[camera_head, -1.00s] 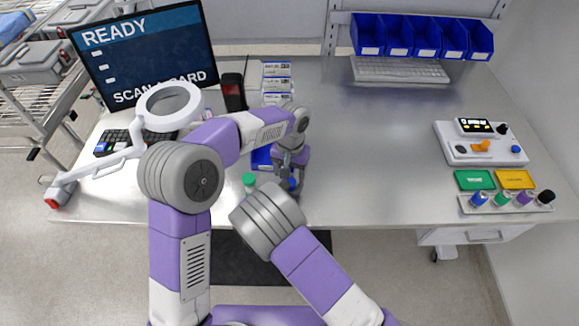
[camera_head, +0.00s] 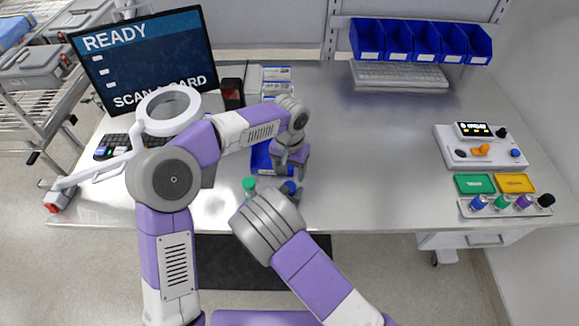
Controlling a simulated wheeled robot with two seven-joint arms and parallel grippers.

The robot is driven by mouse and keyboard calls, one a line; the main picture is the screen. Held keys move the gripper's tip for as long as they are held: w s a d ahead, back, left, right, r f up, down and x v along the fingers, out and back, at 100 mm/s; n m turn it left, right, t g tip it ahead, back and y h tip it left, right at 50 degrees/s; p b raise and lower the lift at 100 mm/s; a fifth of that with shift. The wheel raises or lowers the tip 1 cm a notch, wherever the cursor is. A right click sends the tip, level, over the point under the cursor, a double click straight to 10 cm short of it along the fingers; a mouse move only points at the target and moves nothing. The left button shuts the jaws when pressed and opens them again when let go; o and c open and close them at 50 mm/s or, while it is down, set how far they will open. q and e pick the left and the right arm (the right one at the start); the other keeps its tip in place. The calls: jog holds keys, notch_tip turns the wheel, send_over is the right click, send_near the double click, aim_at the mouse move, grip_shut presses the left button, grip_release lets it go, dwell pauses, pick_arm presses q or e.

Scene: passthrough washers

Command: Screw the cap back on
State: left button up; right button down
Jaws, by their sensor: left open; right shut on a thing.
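My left gripper (camera_head: 287,168) is open, pointing down just above a small blue thing (camera_head: 289,187). My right gripper (camera_head: 288,194) comes in from below, near the table's front edge. It is shut on this blue-topped thing, mostly hidden by my wrist. I cannot tell whether the blue part is a cap or how it sits. A green-capped vial (camera_head: 249,184) stands just left of my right wrist, its lower part hidden.
A blue tray (camera_head: 261,158) lies behind the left gripper. A rack (camera_head: 507,206) with several coloured vials, green (camera_head: 475,184) and yellow (camera_head: 515,184) trays and a control box (camera_head: 482,147) stand at right. The middle right of the table is clear.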

aim_at(289, 184)
pick_arm(q)
notch_tip(289, 184, down, 7)
jog(key=shift+f, duration=0.15)
dwell(0.4)
jog(key=c, duration=1.1)
jog(key=o, duration=1.2)
jog(key=shift+r, duration=2.3)
jog(key=o, duration=0.5)
jog(key=shift+o, duration=0.2)
